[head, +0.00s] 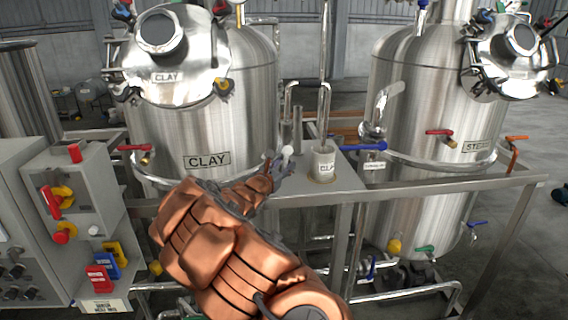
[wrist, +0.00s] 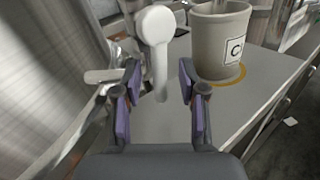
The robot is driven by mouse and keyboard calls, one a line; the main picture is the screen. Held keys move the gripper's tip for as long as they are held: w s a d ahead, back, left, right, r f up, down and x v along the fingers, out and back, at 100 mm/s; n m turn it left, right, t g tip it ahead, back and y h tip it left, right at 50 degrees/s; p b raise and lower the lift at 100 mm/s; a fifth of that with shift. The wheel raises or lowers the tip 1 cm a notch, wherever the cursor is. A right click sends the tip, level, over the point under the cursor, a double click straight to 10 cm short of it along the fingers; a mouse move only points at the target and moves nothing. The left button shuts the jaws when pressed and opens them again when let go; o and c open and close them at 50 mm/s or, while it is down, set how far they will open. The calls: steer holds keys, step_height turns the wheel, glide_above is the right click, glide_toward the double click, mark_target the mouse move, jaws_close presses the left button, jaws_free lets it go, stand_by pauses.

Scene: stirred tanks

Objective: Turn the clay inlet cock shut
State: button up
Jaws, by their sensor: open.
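A pale lever with a round end stands beside the steel tank marked CLAY (head: 207,130); it looks like the clay inlet cock (head: 287,152). In the wrist view the pale cock (wrist: 156,28) shows its round end at the top and a stem reaching down between my fingers. My gripper (head: 277,165) is at the lever, above the frame's top rail. In the wrist view my gripper (wrist: 158,80) is open, one finger on each side of the stem, with gaps visible. Whether either finger touches it cannot be told. The cock's body is partly hidden.
A grey cup lettered CLAY (head: 324,168) stands just right of my gripper on the grey ledge (wrist: 262,85). A blue lever (head: 362,146) is farther right, before a second tank (head: 425,115). A red lever (head: 134,148) and a switch cabinet (head: 95,190) are at left.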

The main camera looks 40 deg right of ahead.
steer(key=shift+d, duration=0.25)
steer(key=shift+w, duration=0.1)
jaws_close()
stand_by(0.5)
